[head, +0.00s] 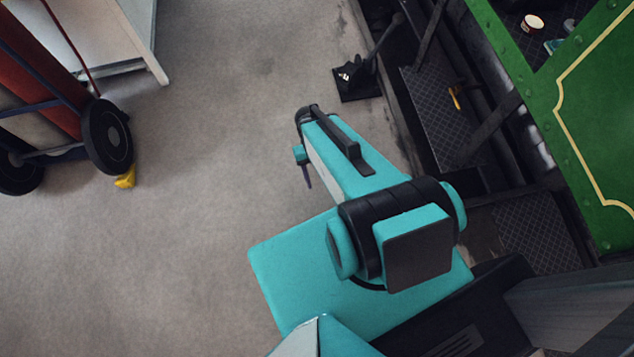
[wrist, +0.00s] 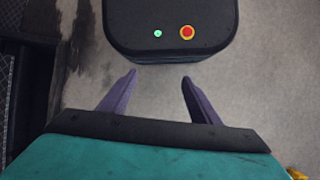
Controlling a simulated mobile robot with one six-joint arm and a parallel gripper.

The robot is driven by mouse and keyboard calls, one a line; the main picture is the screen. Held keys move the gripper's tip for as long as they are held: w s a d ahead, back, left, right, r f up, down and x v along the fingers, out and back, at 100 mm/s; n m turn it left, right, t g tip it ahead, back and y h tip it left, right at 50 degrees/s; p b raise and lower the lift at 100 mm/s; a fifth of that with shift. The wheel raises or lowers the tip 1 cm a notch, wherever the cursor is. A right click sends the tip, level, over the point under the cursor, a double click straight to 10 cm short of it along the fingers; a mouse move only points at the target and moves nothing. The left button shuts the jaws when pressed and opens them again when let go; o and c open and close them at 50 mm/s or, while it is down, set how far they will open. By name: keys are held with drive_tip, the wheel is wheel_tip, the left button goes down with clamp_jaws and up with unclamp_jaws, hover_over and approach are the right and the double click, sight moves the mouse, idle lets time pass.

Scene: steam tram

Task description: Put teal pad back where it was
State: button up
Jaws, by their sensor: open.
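A small teal and white item (head: 554,46) lies in the dark opening of the green tram at the upper right of the head view. It may be the teal pad, but it is too small to be sure. My gripper (wrist: 159,76) is open in the wrist view, with two purple fingers apart and nothing between them. It points down over the grey floor, well away from the tram opening. In the head view, my arm hides most of the gripper, and only a purple finger shows. No teal pad shows in the wrist view.
The green tram side (head: 590,120) and dark tread steps (head: 435,115) stand at right. A white and red cup (head: 533,22) is in the opening. A black lever stand (head: 357,80), a yellow block (head: 125,177) and a hand truck (head: 107,136) flank open floor.

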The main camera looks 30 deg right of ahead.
drive_tip(key=s+a+f+n+g, duration=0.1)
drive_tip(key=s+a+f+n, duration=0.1)
drive_tip(key=s+a, duration=0.3)
drive_tip(key=s, duration=0.2)
drive_tip(key=shift+s, duration=0.4)
drive_tip(key=shift+c, duration=0.3)
drive_tip(key=c, duration=0.6)
